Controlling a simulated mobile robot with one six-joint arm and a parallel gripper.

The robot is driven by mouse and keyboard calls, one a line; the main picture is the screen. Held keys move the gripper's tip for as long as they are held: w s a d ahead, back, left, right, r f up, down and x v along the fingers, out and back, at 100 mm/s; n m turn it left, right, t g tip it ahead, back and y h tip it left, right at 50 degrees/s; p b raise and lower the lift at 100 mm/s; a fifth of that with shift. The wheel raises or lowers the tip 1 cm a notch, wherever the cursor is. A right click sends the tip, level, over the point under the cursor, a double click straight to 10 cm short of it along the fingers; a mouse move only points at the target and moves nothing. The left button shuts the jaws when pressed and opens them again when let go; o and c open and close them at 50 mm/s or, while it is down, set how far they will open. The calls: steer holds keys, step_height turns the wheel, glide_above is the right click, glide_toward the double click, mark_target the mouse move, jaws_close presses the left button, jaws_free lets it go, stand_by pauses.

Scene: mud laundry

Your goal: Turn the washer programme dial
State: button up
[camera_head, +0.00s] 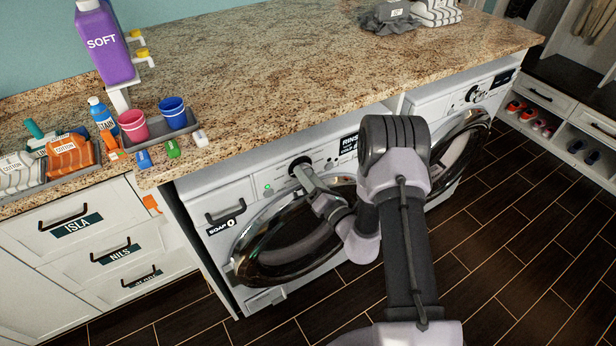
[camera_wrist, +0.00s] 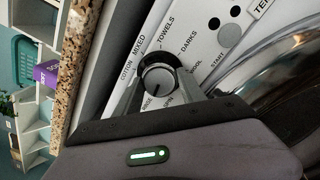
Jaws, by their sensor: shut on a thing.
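The washer (camera_head: 230,190) is the white front-loader under the counter, with a round dark glass door. Its programme dial (camera_wrist: 157,78) is a black knob with a silver face, ringed by the words cotton, mixed, towels, darks, wool, spin and rinse. My gripper (camera_head: 303,170) reaches the dial on the washer's panel. In the wrist view its two grey fingers lie on either side of the dial and are shut on it. In the head view the fingers partly cover the dial.
A second front-loader (camera_head: 472,95) stands to the right. The granite counter (camera_head: 250,70) overhangs just above the panel. The dark floor is clear.

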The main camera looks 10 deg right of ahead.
steer(key=shift+w+r, duration=0.1)
steer(key=o, duration=1.4)
steer(key=shift+c, duration=0.2)
steer(key=p+v, duration=0.1)
steer(key=v, duration=1.6)
steer(key=shift+s, duration=0.2)
